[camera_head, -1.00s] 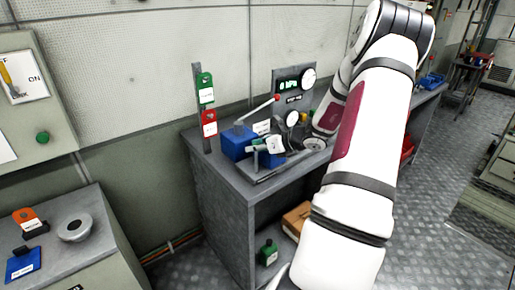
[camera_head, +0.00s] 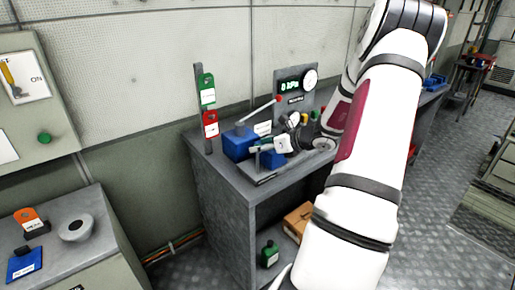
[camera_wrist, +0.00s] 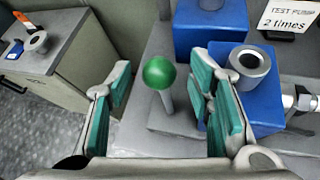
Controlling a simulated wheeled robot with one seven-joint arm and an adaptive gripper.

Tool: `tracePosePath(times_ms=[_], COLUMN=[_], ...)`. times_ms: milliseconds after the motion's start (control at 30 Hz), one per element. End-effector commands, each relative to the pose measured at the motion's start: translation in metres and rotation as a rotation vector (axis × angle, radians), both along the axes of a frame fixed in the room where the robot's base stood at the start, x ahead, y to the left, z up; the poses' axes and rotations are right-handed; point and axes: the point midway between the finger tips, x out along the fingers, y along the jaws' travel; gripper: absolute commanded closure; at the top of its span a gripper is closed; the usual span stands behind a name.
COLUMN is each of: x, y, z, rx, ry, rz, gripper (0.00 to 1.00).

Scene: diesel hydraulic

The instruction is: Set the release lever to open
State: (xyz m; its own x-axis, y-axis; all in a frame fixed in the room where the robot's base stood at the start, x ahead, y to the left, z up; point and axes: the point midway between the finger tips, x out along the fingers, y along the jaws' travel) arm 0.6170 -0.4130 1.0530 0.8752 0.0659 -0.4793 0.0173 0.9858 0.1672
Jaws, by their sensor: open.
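A lever with a green ball knob (camera_wrist: 158,73) stands on the grey base plate of the bench unit, in the wrist view. I take it for the release lever; no label on it is readable. My gripper (camera_wrist: 165,97) is open. The knob shows between its two teal-padded fingers, nearer the right one, and I cannot tell whether it lies at fingertip depth. No contact shows. In the head view my gripper (camera_head: 262,147) is low over the bench unit, and the green knob cannot be made out there.
A blue block with a metal fitting (camera_wrist: 247,68) lies close by the right finger. Another blue block (camera_head: 237,144), a red-knobbed lever (camera_head: 262,109) and a gauge panel (camera_head: 295,89) stand on the bench (camera_head: 218,174). Red and green tags hang at left.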

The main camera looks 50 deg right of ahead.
Motion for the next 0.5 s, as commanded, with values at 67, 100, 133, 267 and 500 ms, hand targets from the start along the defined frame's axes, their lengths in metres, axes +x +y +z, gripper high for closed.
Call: tracePosePath(times_ms=[67, 100, 133, 267, 500], x=[-0.016, -0.023, -0.029, -0.051, -0.078], y=[-0.003, -0.003, -0.004, -0.005, -0.006], z=[0.009, 0.013, 0.016, 0.028, 0.043], rx=[-0.002, -0.003, -0.003, -0.002, 0.0], ry=[0.001, 0.002, 0.002, 0.001, 0.0], rz=[-0.004, -0.004, -0.004, -0.004, -0.002], gripper=[0.53, 0.53, 0.53, 0.53, 0.53])
